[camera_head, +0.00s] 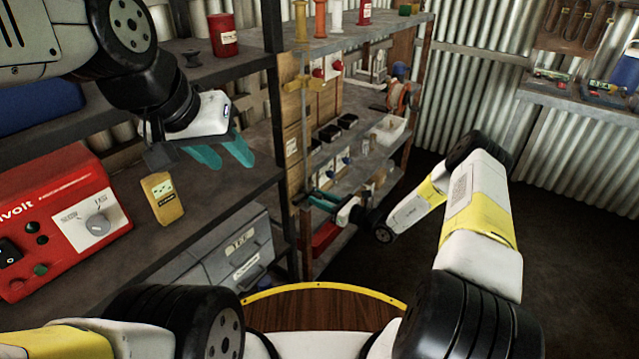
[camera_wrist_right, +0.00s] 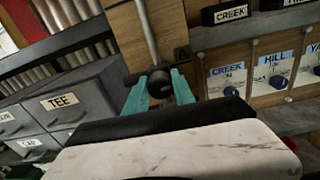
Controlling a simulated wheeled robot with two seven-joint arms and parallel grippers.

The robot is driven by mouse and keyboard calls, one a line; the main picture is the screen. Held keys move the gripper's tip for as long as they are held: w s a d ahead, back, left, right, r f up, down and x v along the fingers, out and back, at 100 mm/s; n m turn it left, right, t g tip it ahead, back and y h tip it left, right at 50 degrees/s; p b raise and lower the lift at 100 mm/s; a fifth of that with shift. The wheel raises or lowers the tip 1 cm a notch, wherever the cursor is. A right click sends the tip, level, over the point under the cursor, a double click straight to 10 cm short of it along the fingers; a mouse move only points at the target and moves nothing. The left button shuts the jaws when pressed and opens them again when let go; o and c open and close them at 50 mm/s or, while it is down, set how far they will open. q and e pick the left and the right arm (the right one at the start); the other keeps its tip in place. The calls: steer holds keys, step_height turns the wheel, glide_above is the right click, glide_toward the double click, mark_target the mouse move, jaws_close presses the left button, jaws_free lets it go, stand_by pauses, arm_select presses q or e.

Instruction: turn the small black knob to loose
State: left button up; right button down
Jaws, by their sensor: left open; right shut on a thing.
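A small black knob (camera_wrist_right: 160,84) sits at the lower end of a grey metal rod, in front of a wooden board, in the right wrist view. The teal fingers of my right gripper (camera_wrist_right: 159,92) are on either side of it and shut on it. In the head view my right gripper (camera_head: 322,202) reaches in at the shelf's left post, and I cannot make out the knob there. I see no readable loose mark near the knob. My left gripper (camera_head: 225,154) is open and empty above the left shelf.
A red welder box (camera_head: 65,215) and a yellow meter (camera_head: 162,198) stand on the left shelf. Grey drawers (camera_head: 240,250) are below. Blue-knobbed panels (camera_wrist_right: 277,78) labelled CREEK and HILL are right of my right gripper. Open floor lies at the right.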

steer(key=n, duration=0.8)
steer(key=shift+n, duration=0.3)
steer(key=n, duration=0.4)
steer(key=shift+h, duration=0.4)
steer(key=shift+s+f+n, duration=0.1)
steer(key=shift+n, duration=1.7)
steer(key=c, duration=1.1)
jaws_free()
steer(key=shift+o, duration=0.2)
